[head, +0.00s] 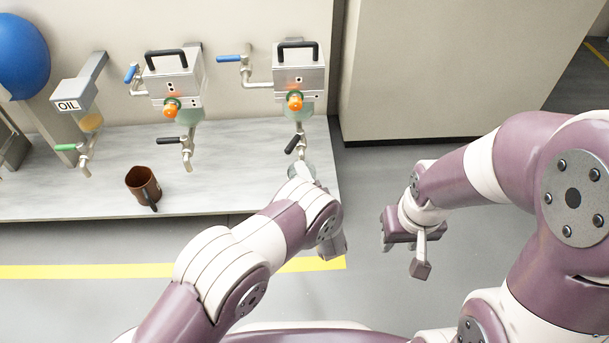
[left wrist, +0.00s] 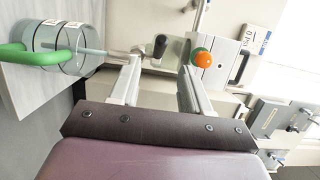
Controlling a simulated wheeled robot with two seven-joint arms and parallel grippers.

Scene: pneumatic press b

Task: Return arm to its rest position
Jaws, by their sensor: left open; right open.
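My left gripper (left wrist: 160,68) is open in the left wrist view, with nothing between its two pale fingers. In the head view my left arm reaches from the bottom toward the counter's right end, and its own wrist mostly hides the hand. A clear jar with a green handle (left wrist: 62,48) is beside the left finger in the wrist view, apart from the grip. In the head view, clear glass (head: 303,171) shows partly behind my left wrist. My right gripper (head: 402,256) is open and empty, hanging over the floor right of the counter.
The grey counter (head: 230,190) carries a brown mug (head: 143,184). Above it are an oil dispenser (head: 76,97) and two press units (head: 175,80) (head: 299,72) with orange knobs and levers. A blue ball-like object (head: 22,57) is at far left. Floor right of the counter is clear.

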